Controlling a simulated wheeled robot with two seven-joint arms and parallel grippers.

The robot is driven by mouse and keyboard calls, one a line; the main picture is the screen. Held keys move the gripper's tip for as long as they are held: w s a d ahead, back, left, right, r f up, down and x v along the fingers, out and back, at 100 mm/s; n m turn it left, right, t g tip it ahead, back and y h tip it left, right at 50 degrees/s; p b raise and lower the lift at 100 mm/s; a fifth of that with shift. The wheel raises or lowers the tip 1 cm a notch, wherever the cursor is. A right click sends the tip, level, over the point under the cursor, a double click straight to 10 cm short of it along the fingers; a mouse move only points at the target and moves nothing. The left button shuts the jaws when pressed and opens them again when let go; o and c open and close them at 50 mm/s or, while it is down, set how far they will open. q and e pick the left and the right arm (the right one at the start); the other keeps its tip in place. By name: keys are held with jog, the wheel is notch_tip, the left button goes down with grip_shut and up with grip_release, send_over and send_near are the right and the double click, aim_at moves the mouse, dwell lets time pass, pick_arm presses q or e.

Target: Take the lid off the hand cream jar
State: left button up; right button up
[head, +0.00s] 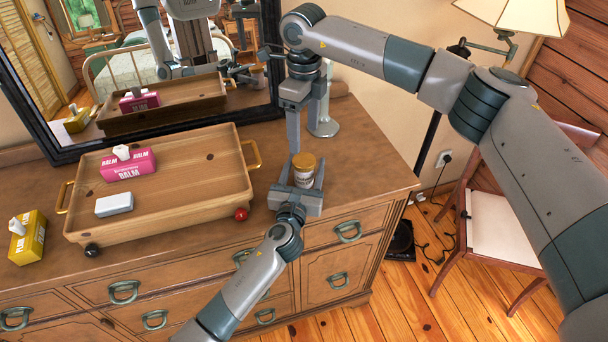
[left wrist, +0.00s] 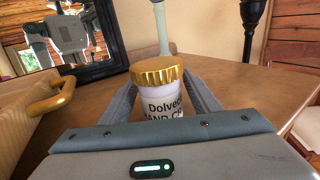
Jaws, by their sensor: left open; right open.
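The hand cream jar (head: 303,179) stands upright on the dresser top, right of the tray, with its gold lid (head: 304,161) on. In the left wrist view the white jar (left wrist: 164,100) with its ribbed gold lid (left wrist: 158,71) shows between the fingers. My left gripper (head: 297,182) is open, low on the dresser, with one finger on each side of the jar; contact cannot be told. My right gripper (head: 293,145) is open and points down, just above and slightly left of the lid in the head view, holding nothing.
A wooden tray (head: 190,205) with a pink balm tissue box (head: 128,165) and a white block (head: 114,204) stands left. A yellow tissue box (head: 27,238) is at far left. A mirror (head: 265,60) and a pale stand (head: 323,126) are behind. The dresser top (head: 365,170) right of the jar is clear.

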pick_arm(q)
jog(key=shift+w+d, duration=0.15)
jog(key=shift+w, duration=0.45)
grip_shut()
